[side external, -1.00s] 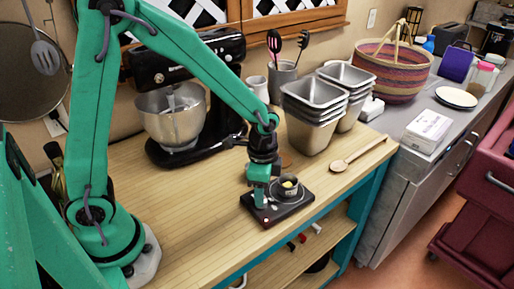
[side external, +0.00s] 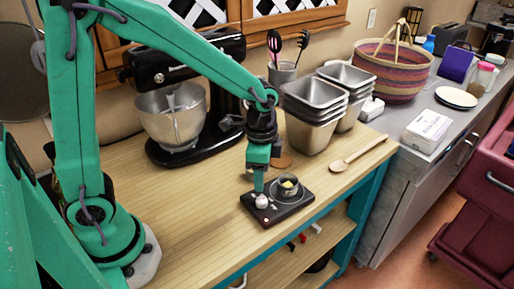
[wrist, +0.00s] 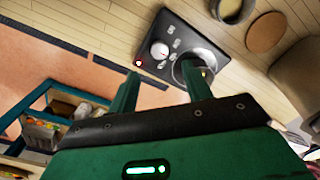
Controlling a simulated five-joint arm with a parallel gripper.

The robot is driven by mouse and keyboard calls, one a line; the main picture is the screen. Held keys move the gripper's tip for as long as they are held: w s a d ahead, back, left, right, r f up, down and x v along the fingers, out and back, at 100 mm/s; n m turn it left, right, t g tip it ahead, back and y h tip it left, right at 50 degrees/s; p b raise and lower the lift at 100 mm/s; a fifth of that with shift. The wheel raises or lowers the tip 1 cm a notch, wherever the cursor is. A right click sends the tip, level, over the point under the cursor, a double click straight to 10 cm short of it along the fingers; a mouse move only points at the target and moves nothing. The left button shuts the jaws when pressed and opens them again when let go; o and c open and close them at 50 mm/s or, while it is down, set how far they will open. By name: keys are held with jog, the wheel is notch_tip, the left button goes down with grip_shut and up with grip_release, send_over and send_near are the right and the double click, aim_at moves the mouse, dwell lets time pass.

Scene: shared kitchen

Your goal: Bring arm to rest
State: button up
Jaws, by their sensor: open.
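My gripper (side external: 259,186) is above the front left part of a small black hot plate (side external: 291,210) on the wooden worktop. In the wrist view its two fingers (wrist: 160,72) are apart with nothing held between them. The white knob (side external: 262,201) shows just below the fingertips, and it also shows in the wrist view (wrist: 159,49). A red light (side external: 266,220) is lit on the hot plate's front corner. In the wrist view a finger partly covers the burner area.
A black stand mixer (side external: 219,137) with a steel bowl stands behind on the left. Stacked metal pans (side external: 312,115) and a wooden spoon (side external: 342,164) are to the right. A brown round disc (wrist: 265,32) lies near the hot plate. The worktop front left is clear.

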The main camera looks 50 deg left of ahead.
jog(key=s+a+r+n+t, duration=0.5)
jog(key=s+a+r+n, duration=0.2)
jog(key=s+r, duration=0.5)
jog(key=r+n, duration=0.1)
jog(key=n, duration=0.1)
jog(key=shift+s+a+r+n, duration=0.2)
jog(key=shift+s+r+n, duration=0.1)
jog(key=shift+n, duration=0.1)
